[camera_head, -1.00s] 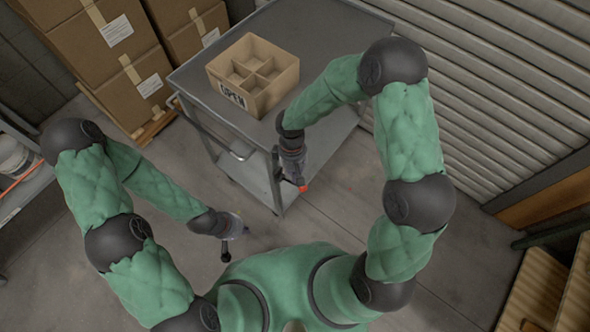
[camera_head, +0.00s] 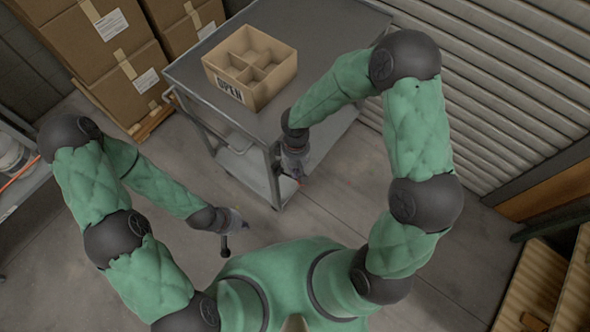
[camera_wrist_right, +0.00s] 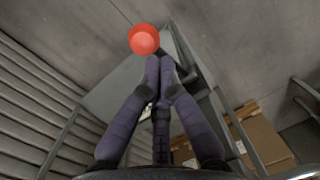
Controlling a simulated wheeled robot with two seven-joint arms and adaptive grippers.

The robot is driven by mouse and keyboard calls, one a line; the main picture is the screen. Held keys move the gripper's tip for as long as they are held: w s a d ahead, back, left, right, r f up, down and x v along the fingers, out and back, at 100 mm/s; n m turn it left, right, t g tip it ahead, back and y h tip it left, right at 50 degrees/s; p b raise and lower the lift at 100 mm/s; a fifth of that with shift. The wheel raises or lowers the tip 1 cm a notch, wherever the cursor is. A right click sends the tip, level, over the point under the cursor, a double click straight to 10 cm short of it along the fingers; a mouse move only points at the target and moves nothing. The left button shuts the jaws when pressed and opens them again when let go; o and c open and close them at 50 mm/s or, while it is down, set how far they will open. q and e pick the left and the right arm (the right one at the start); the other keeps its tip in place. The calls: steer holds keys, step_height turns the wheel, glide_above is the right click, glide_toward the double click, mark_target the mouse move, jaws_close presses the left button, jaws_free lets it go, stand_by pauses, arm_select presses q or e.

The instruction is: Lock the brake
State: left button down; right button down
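A round red-orange knob, likely the brake (camera_wrist_right: 143,39), shows in the right wrist view just beyond my right fingertips. It sits by a corner of the grey cart (camera_head: 190,85). In the head view, my right gripper (camera_head: 294,166) points down at the cart's near corner and hides most of the knob. In the right wrist view, its two fingertips (camera_wrist_right: 160,64) are together, with nothing seen between them. Whether they touch the knob is unclear. My left gripper (camera_head: 236,222) hangs over bare floor, left of the cart's near corner; its fingers are too small to read.
A divided cardboard box (camera_head: 250,68) marked OPEN stands on the cart top. Stacked cartons (camera_head: 95,60) are at the back left, a ribbed shutter (camera_head: 500,90) at the right. A shelf (camera_head: 20,200) is at the left edge. Floor is clear between the cart and me.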

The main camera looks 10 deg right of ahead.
steer(key=shift+s+f, duration=0.15)
steer(key=f+t+b, duration=0.1)
steer(key=s+d+f+t+y+b, duration=0.1)
steer(key=b, duration=0.1)
steer(key=s+f+t+y+b, duration=0.1)
steer(key=b, duration=0.1)
steer(key=shift+d, duration=0.35)
steer(key=shift+s+d+f+t+y+b, duration=0.1)
steer(key=shift+s+f+t+y+b, duration=0.05)
steer(key=shift+f+t+y+b, duration=0.15)
steer(key=shift+s+d+f+t+y+b, duration=0.1)
steer(key=shift+f+t+y+b, duration=0.05)
steer(key=shift+f+t+y, duration=0.2)
steer(key=shift+t+y, duration=0.45)
steer(key=shift+s+d+f+b, duration=0.15)
steer(key=shift+f+b, duration=0.55)
steer(key=shift+f, duration=0.6)
steer(key=shift+s+d+f+b, duration=0.1)
steer(key=shift+f+b, duration=0.6)
steer(key=shift+f, duration=0.6)
